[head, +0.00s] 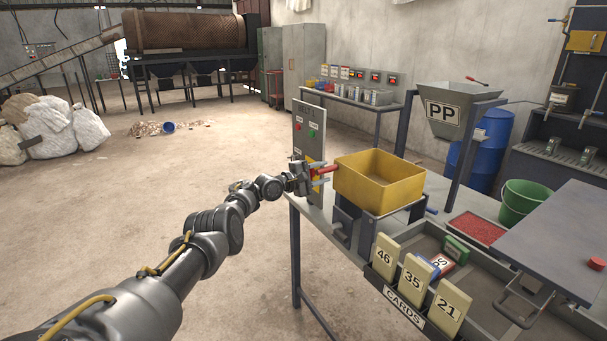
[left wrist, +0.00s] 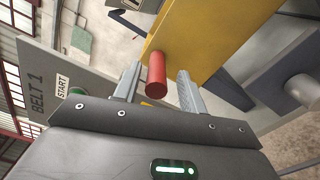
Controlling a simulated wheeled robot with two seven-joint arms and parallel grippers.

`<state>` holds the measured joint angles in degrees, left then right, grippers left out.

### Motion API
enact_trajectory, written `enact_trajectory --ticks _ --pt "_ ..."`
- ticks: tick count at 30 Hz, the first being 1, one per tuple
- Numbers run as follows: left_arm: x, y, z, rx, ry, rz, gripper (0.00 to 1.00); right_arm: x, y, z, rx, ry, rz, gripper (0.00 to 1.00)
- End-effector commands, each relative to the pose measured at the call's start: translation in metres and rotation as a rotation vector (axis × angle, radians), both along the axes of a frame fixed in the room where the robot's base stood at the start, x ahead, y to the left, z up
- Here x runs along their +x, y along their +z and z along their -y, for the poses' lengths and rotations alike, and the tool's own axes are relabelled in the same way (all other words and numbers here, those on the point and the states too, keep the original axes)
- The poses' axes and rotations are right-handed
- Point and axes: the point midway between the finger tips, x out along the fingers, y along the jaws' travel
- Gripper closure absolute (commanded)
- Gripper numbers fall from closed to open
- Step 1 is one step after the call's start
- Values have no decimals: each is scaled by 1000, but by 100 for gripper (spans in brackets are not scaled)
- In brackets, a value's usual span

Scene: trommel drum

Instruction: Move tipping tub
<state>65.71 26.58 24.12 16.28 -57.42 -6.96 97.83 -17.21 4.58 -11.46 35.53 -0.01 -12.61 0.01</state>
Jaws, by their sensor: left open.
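The yellow tipping tub (head: 380,180) sits upright and level on a dark stand at the table's far left corner. A red handle (head: 326,170) sticks out of its left side. My left gripper (head: 316,175) is at that handle, its arm coming in from the lower left. In the left wrist view the yellow tub wall (left wrist: 195,40) is ahead, and the red handle (left wrist: 156,75) stands between the two open fingers (left wrist: 158,85), with gaps on both sides. The tub's inside looks empty in the head view. My right gripper is not in view.
A grey control panel (head: 309,135), marked BELT 1 in the wrist view, stands close behind my gripper. A CARDS tray (head: 403,306) with numbered cards is in front of the tub. A PP hopper (head: 452,108) and green bucket (head: 523,201) are to the right. The floor at left is open.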

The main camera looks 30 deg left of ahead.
Motion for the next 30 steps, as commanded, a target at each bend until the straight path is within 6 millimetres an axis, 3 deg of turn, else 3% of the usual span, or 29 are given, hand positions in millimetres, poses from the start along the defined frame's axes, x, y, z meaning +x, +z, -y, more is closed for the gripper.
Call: enact_trajectory --ticks 1,3,8,18,30 --pt "-5 8 -2 2 1 -2 59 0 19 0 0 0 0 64" --pt "-13 9 -6 4 3 -3 59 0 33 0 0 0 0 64" --pt "-38 5 -18 4 3 -2 59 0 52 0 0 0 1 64" --pt "-80 -1 -38 3 2 -2 59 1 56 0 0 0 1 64" --pt "-88 -1 -41 2 1 -2 59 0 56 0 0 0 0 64"
